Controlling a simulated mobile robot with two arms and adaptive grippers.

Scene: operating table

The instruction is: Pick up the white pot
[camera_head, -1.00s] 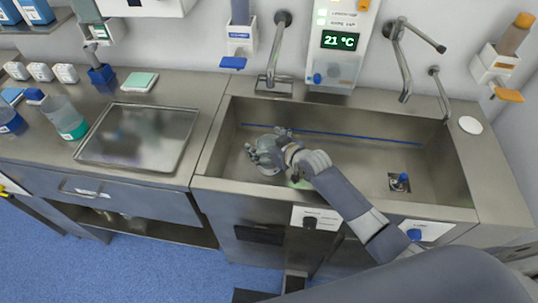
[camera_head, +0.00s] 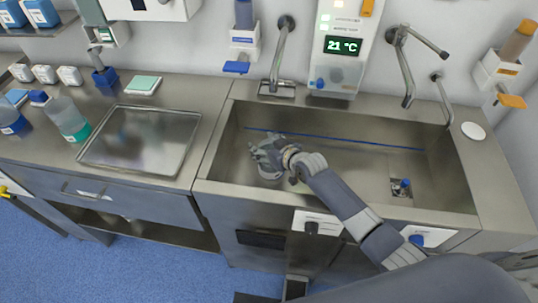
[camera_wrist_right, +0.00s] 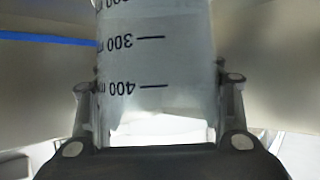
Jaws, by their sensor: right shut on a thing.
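The white pot (camera_head: 268,174) is a pale, cloudy vessel in the left part of the sink, mostly hidden under my right gripper (camera_head: 262,152). In the right wrist view the pot (camera_wrist_right: 155,60) fills the middle, with dark volume marks that read upside down there. The fingers of my right gripper (camera_wrist_right: 158,100) stand on both sides of the pot and are shut on it. I cannot tell whether the pot touches the sink floor. My left gripper is not in view.
Taps (camera_head: 280,55) hang over the back rim. A steel tray (camera_head: 140,138) and a bottle (camera_head: 70,120) stand on the left counter.

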